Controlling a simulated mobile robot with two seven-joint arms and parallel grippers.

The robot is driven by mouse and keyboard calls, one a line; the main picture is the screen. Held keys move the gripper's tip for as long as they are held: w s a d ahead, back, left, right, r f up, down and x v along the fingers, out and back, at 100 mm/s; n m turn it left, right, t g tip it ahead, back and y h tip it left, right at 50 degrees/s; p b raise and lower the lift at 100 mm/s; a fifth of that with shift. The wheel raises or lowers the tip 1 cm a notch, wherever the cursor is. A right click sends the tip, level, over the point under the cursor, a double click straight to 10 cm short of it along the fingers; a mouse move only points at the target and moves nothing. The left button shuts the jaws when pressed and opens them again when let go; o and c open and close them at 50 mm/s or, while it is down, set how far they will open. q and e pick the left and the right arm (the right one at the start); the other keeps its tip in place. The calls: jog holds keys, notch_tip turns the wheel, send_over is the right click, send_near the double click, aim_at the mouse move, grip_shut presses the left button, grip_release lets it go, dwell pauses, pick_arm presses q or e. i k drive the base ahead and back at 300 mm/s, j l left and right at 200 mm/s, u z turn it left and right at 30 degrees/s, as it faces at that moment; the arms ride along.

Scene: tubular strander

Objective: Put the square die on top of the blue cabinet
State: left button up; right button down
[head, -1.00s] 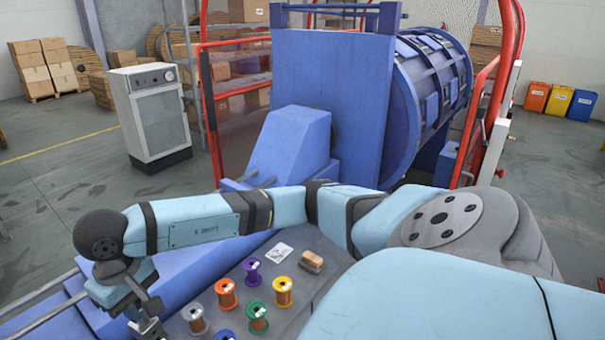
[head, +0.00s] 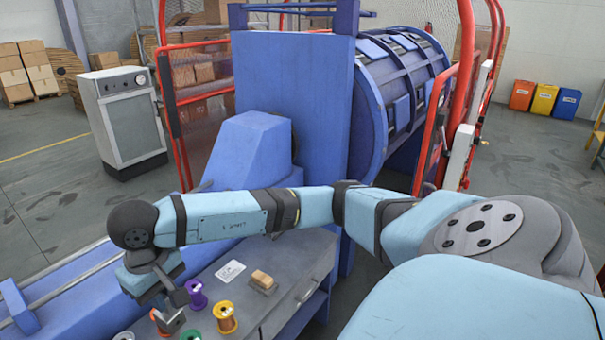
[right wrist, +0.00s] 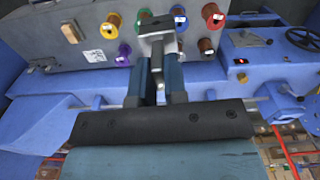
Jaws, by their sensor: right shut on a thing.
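My right gripper (head: 170,320) is low at the left of the head view, over the spool end of the grey worktop. In the right wrist view its two fingers (right wrist: 157,72) are shut on a small grey metal block, the square die (right wrist: 156,48). The die is held clear in front of the spools; its lower part is hidden by the fingers. A blue sloped-top housing (head: 250,150) stands behind my right arm, against a tall blue panel. I cannot tell whether it is the blue cabinet. My left gripper is not in view.
The grey worktop (head: 296,284) holds several coloured wire spools (head: 225,318), a white card (head: 230,271) and a tan block (head: 262,281). A blue drum (head: 405,95) and red guard rails (head: 460,85) stand behind. A grey cabinet (head: 125,118) stands left on open floor.

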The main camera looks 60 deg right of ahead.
aim_at(296, 251)
jog(key=l+z, duration=0.2)
jog(key=l, duration=0.65)
jog(key=i+l, duration=0.15)
jog(key=l, duration=0.2)
jog(key=i+l, duration=0.15)
jog(key=l, duration=0.25)
jog(key=z, duration=0.05)
